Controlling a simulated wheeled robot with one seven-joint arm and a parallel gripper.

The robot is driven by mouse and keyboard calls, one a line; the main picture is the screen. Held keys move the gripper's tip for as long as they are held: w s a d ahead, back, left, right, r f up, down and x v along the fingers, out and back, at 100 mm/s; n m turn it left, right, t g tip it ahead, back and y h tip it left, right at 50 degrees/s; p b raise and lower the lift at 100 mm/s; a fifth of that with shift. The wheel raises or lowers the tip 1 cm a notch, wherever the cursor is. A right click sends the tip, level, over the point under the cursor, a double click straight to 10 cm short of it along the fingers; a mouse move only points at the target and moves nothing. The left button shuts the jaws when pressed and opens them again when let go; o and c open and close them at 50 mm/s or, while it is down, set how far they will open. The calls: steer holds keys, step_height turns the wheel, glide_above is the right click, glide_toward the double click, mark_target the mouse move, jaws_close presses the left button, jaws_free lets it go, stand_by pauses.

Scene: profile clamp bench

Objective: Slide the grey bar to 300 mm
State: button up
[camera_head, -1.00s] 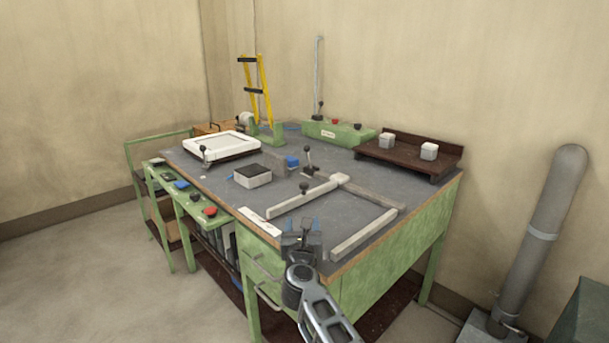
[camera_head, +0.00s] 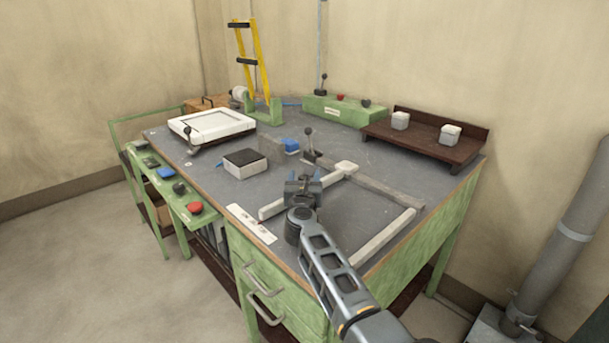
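Several bars lie on the dark bench top (camera_head: 245,197). A grey bar (camera_head: 385,188) runs to the right from a pale corner block (camera_head: 346,168). A paler bar (camera_head: 272,209) lies at the left, partly hidden by my gripper. Another pale bar (camera_head: 385,237) lies along the right front. I cannot tell for sure which is the task's grey bar. My gripper (camera_head: 303,180) is over the left bar, near the corner block. Its fingers are small and dark, so I cannot tell whether they are open or touch the bar. A white marked strip (camera_head: 251,223) lies at the front edge; its figures are unreadable.
A black-knobbed lever (camera_head: 309,143) and a blue block (camera_head: 291,146) stand behind my gripper. A brown shelf (camera_head: 425,153) with two pale blocks is at the back right. Bare bench lies between the bars.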

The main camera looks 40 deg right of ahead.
steer(key=shift+x, duration=1.25)
steer(key=shift+c, duration=0.2)
jaws_close()
